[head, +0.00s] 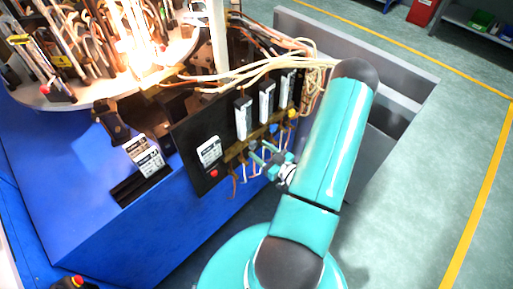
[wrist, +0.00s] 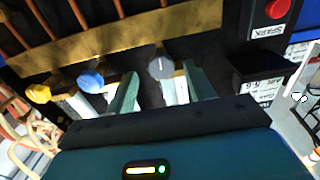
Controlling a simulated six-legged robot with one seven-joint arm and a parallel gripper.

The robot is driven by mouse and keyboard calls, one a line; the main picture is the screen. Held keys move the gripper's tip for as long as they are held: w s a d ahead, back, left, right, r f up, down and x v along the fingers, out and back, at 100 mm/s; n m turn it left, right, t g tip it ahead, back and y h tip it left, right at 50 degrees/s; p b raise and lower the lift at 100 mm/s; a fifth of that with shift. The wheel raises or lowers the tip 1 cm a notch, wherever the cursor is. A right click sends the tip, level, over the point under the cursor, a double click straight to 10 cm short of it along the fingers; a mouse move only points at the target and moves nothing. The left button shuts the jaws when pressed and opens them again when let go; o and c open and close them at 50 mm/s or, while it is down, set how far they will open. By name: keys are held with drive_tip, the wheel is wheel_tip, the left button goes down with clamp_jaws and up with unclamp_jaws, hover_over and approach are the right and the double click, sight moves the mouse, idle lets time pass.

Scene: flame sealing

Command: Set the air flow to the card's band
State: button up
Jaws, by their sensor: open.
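The dark panel (head: 190,132) carries several white flow gauges, such as the left one (head: 243,118), above a brass rail. Below are a yellow knob (wrist: 38,93), a blue knob (wrist: 90,80) and a grey knob (wrist: 160,67); the yellow knob also shows in the head view (head: 292,114). My gripper (head: 263,155) is open at the panel's lower front. In the wrist view, its green fingers (wrist: 160,84) stand either side of the grey knob; I cannot tell whether they touch it. White cards (head: 143,156) stand on the blue bench; their print is too small to read.
A red button (head: 214,173) sits below a white label (head: 209,150) at the panel's left. Burning flames and hot glassware stand on the round table (head: 120,92) at upper left. Pale hoses (head: 250,68) run above the panel. Open floor (head: 420,170) lies to the right.

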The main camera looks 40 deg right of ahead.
sight(252, 144)
drive_tip(key=shift+w, duration=1.25)
drive_tip(key=shift+a, duration=0.1)
drive_tip(key=c, duration=0.9)
drive_tip(key=shift+c, duration=0.2)
drive_tip(key=shift+m, duration=0.3)
